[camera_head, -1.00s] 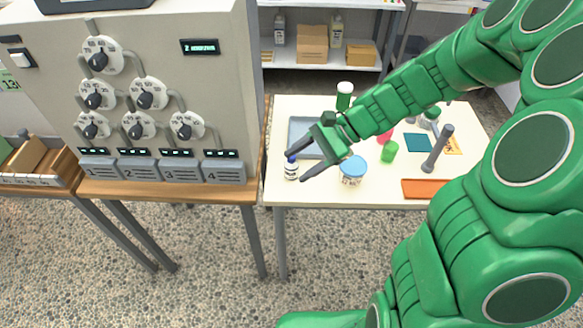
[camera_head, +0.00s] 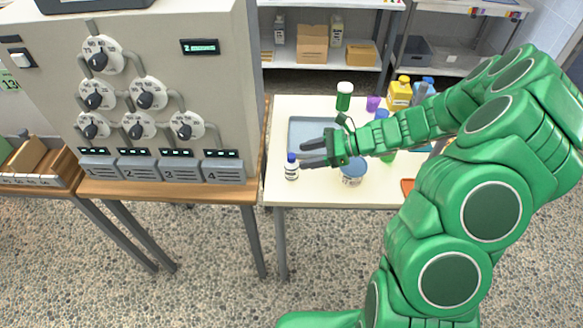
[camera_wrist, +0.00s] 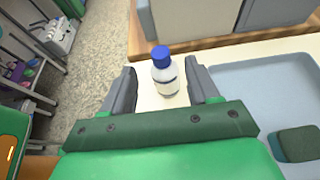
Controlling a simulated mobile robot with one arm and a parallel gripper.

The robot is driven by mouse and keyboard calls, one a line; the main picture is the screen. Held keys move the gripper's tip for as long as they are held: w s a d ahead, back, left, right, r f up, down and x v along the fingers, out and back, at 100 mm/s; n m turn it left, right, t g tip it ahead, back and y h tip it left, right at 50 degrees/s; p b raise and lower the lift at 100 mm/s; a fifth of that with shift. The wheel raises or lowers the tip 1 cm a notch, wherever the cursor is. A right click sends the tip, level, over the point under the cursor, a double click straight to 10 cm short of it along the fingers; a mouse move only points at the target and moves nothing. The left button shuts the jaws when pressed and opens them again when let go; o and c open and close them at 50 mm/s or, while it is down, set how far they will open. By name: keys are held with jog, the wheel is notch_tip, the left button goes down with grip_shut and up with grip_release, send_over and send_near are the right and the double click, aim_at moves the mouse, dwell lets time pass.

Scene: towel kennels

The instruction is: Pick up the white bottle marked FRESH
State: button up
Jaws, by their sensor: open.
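A small white bottle with a blue cap (camera_head: 291,168) stands upright at the front left of the white table; its label is too small to read. It also shows in the wrist view (camera_wrist: 164,76), just beyond and between my fingers. My gripper (camera_head: 303,152) is open and empty, low over the table, pointing left at the bottle from its right side. In the wrist view my gripper (camera_wrist: 160,88) has its two grey fingers spread on either side of the bottle's line, with no visible contact.
A grey tray (camera_head: 300,125) lies behind the bottle, with a dark green block (camera_wrist: 298,144) in it. A blue-lidded tub (camera_head: 353,170) stands to the right under my arm. A green bottle with a white cap (camera_head: 344,97) stands behind. The dial machine (camera_head: 215,80) is left.

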aim_at(287, 161)
jog(key=shift+x, duration=3.6)
jog(key=shift+w, duration=0.1)
grip_shut()
